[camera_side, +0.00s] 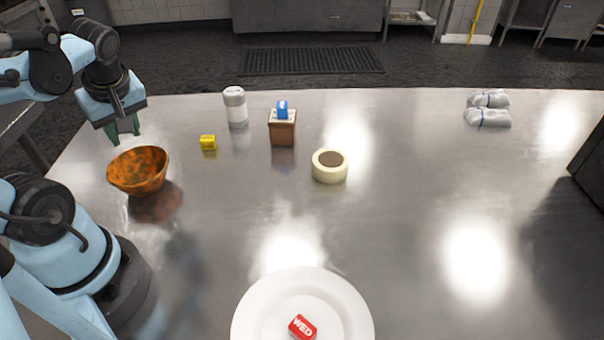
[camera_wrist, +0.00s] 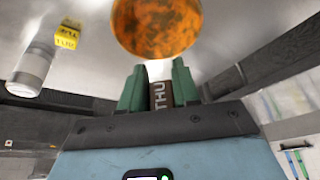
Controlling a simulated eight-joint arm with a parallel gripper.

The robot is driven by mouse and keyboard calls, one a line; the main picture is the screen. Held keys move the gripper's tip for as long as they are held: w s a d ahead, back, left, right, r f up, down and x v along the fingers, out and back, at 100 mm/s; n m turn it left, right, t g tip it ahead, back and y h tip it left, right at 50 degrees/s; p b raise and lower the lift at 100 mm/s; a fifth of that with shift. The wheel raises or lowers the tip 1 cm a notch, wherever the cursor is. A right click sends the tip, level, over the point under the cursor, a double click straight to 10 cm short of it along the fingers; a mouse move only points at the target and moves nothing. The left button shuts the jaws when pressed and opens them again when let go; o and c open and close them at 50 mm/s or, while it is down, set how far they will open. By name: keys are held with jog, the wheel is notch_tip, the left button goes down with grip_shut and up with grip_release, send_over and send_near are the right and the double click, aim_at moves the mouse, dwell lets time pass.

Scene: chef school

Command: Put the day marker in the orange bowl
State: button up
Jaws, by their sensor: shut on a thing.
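My gripper (camera_side: 124,134) is above the far side of the orange bowl (camera_side: 138,170), at the table's left edge. In the wrist view, the green fingers (camera_wrist: 158,88) are shut on a brown day marker (camera_wrist: 160,94) lettered THU. The marker cannot be made out in the side view. The mottled orange bowl (camera_wrist: 157,22) shows just beyond the fingertips in the wrist view. A small yellow day marker (camera_side: 208,142) lies right of the bowl; it also shows in the wrist view (camera_wrist: 66,38). A red day marker lettered WED (camera_side: 302,327) lies on the white plate (camera_side: 255,300).
A white and grey canister (camera_side: 235,106) and a wooden box with a blue top (camera_side: 283,132) stand behind the yellow marker. A roll of tape (camera_side: 329,166) lies mid-table. Wrapped white bundles (camera_side: 489,117) lie at the back right. The right and centre table are mostly clear.

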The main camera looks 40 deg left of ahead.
aim_at(140, 168)
jog(key=shift+d+f, duration=0.1)
jog(key=shift+f, duration=4.85)
jog(key=o, duration=1.1)
notch_tip(140, 168, up, 7)
